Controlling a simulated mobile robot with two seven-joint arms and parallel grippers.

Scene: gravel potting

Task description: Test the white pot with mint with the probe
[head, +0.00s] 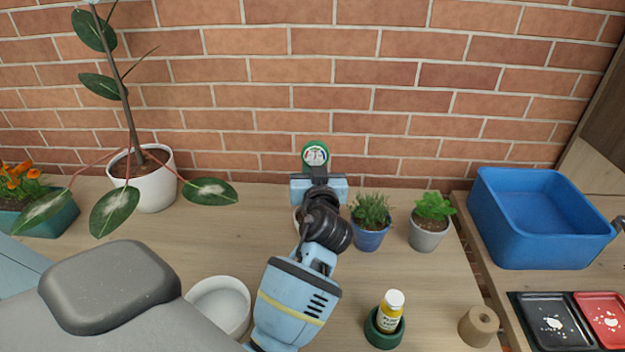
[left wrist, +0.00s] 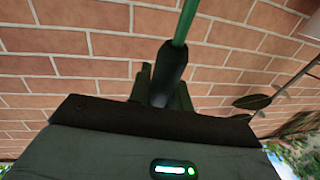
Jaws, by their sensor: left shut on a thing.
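My left gripper (head: 318,176) is shut on the probe (head: 315,154), whose round green-rimmed dial faces me near the brick wall. In the left wrist view, the gripper's fingers (left wrist: 163,88) close on a black part of the probe, and its green rod (left wrist: 186,22) runs out of the top of the picture. The probe's tip is not visible. A pale pot edge (head: 296,219) shows just left of my wrist; the wrist hides the rest and any plant in it. At right, a light grey pot (head: 428,237) holds a bright green leafy plant (head: 434,206). My right gripper is not in view.
A blue pot with a herb (head: 369,238) stands close right of my wrist. A white bowl (head: 219,305) stands left of my forearm. A tall plant's white pot (head: 154,190) stands back left.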

